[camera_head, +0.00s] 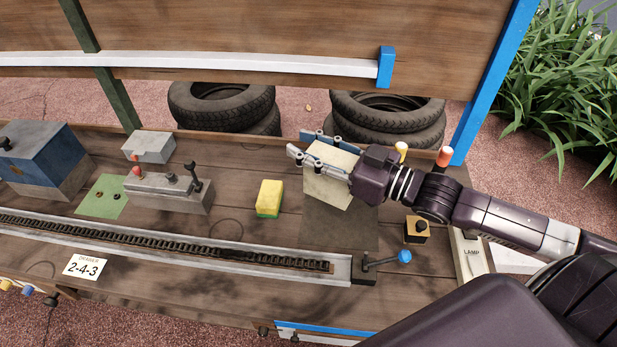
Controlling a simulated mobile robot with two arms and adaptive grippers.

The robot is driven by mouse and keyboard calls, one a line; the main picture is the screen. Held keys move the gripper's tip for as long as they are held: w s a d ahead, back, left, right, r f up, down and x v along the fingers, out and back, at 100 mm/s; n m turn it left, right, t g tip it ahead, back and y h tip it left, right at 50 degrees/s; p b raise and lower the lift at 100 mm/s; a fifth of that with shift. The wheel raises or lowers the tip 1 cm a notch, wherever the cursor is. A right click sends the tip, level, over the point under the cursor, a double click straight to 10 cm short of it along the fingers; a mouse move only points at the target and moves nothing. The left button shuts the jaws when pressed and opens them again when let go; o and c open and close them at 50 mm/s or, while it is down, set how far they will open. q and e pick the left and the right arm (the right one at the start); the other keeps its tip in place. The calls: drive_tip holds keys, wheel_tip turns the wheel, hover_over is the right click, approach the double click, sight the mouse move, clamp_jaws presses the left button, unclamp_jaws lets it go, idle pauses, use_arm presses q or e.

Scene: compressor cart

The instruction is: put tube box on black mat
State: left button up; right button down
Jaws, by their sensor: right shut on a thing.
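The tube box, a pale cream box (325,185), is between the fingers of my right gripper (301,143), right of the middle in the head view. The gripper is shut on it, and the fingers and palm cover parts of its sides. The black mat (340,229), a dark grey rectangle, lies on the wooden bench under and in front of the box. The box overlaps the mat's far part in the picture; I cannot tell whether it touches the mat. My left gripper is not in view.
A yellow and green sponge-like block (269,198) lies left of the mat. A small black and tan block (416,230) and a blue-knobbed lever (404,256) are to the right and front. A chain rail (180,244) runs along the front. A wooden board (250,35) rises behind.

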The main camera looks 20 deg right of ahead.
sight(311, 178)
wheel_tip(311, 178, down, 8)
drive_tip(key=shift+f+b, duration=0.25)
drive_tip(key=shift+b, duration=0.05)
drive_tip(key=c, duration=1.3)
unclamp_jaws()
drive_tip(key=shift+f, duration=0.1)
drive_tip(key=shift+s+d, duration=0.35)
drive_tip(key=shift+s, duration=0.15)
drive_tip(key=shift+p+v, duration=0.7)
drive_tip(key=shift+v, duration=4.7)
